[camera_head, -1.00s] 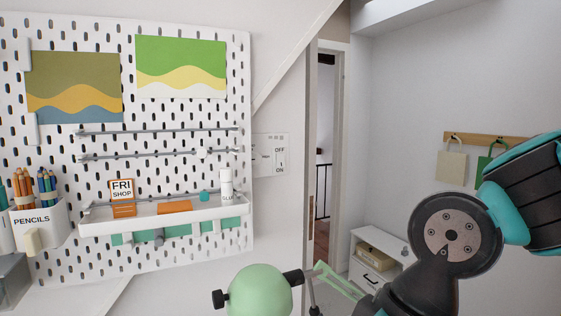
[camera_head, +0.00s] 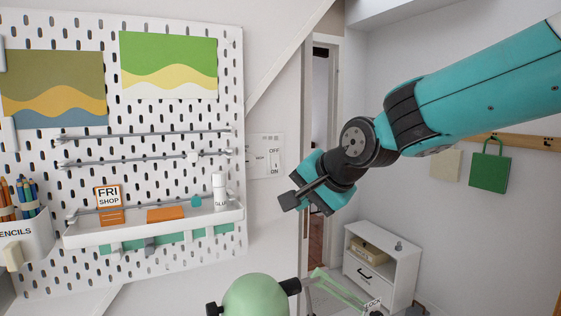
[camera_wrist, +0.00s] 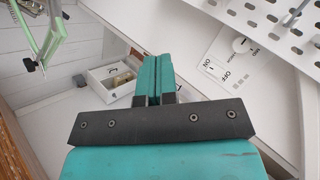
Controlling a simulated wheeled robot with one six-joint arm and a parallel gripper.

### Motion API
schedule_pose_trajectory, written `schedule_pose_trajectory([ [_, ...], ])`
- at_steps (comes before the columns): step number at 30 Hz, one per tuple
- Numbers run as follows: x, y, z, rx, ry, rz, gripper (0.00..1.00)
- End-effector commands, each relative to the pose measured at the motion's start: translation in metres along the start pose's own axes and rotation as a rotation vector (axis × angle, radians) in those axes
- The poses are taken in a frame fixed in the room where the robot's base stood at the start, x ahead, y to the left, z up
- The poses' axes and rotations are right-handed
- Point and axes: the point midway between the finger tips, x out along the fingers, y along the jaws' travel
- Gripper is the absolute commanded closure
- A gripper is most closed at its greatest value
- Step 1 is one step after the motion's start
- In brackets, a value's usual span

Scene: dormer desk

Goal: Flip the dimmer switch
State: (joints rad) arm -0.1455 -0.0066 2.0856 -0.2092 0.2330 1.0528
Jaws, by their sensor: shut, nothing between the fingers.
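The dimmer switch is on a white wall plate (camera_head: 257,157) just right of the pegboard. A small white rocker (camera_head: 275,161) sits between its printed OFF and ON labels.
The pegboard (camera_head: 140,125) with its shelf (camera_head: 155,224) borders the plate on the left. A green lamp (camera_head: 257,295) stands below. A doorway and a white cabinet (camera_head: 380,268) are to the right. A green bag (camera_head: 489,172) hangs on the right wall.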

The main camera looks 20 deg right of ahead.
Motion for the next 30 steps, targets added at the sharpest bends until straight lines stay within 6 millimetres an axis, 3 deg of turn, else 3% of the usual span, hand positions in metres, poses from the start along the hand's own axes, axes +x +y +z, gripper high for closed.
schedule_pose_trajectory([
  [1, 0.004, -0.018, -0.029, 0.124, 0.068, -0.048, 1.0],
  [3, 0.008, -0.036, -0.061, 0.276, 0.145, -0.118, 1.0],
  [6, 0.009, -0.051, -0.091, 0.421, 0.21, -0.197, 1.0],
  [8, 0.009, -0.056, -0.101, 0.471, 0.23, -0.226, 1.0],
  [22, 0.013, -0.06, -0.108, 0.504, 0.239, -0.243, 1.0],
  [30, 0.053, -0.07, -0.121, 0.503, 0.238, -0.239, 1.0],
])
